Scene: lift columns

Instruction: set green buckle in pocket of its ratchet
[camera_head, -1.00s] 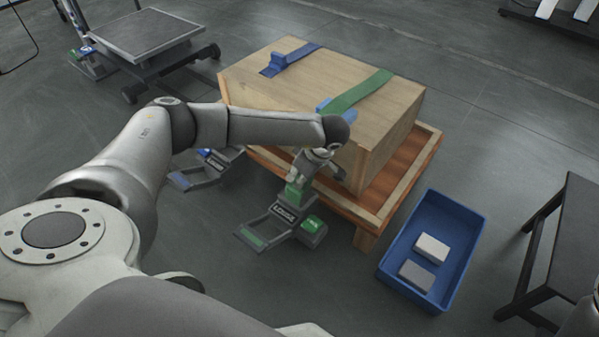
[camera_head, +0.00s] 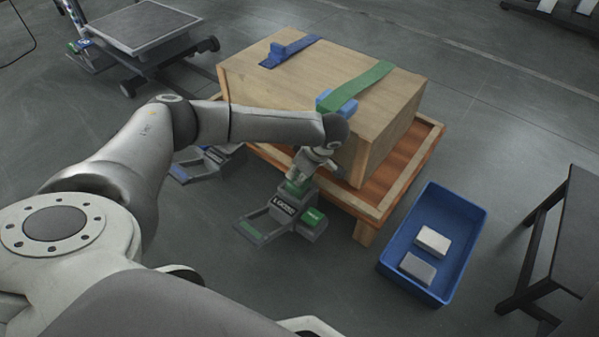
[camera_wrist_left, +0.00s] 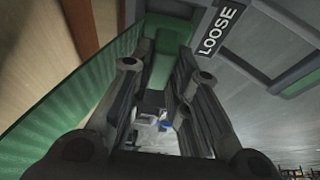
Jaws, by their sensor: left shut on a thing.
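My left gripper (camera_head: 303,182) is shut on the green buckle (camera_head: 296,187), just above the back end of the green ratchet (camera_head: 275,229). The ratchet lies on the floor before the pallet, with a "LOOSE" label and a green button. In the left wrist view the buckle (camera_wrist_left: 168,52) sits between the fingers (camera_wrist_left: 160,85), beside the label. Whether it is inside the pocket or just over it, I cannot tell. The green strap (camera_head: 362,88) crosses the crate over a light blue corner piece (camera_head: 347,108). My right gripper is not in view.
The wooden crate (camera_head: 290,90) stands on a pallet (camera_head: 400,185) close behind the gripper. A blue ratchet (camera_head: 205,165) lies to the left. A blue bin (camera_head: 455,275) holds two pale blocks. A dark table (camera_head: 570,240) is at right, a cart (camera_head: 145,28) at back left.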

